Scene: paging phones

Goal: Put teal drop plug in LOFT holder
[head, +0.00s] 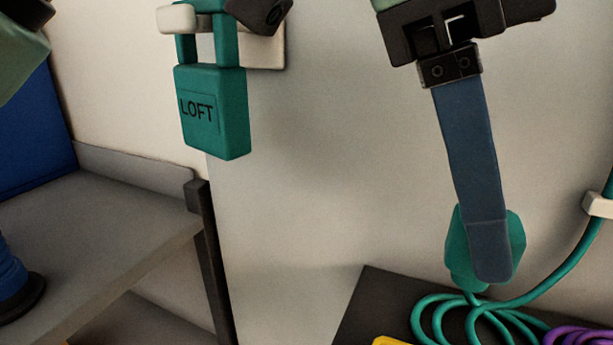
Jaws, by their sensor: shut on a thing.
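The teal drop plug (456,252) is at the lower right, partly hidden behind the long blue-grey finger of my gripper (489,262). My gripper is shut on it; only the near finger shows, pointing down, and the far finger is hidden. A teal cable (432,303) lies in loops just below the plug. The teal LOFT holder (217,135) is at the upper left, a block lettered LOFT with two uprights on top, against a pale panel. The plug is to the right of and lower than the holder, well apart from it.
A white bracket (265,52) and a dark part (258,12) adjoin the holder's top. A grey shelf (110,215) with a dark post (207,235) is at left, with a blue spool (12,275). A white clip (598,205) and purple cable (570,336) are at right. The middle panel is bare.

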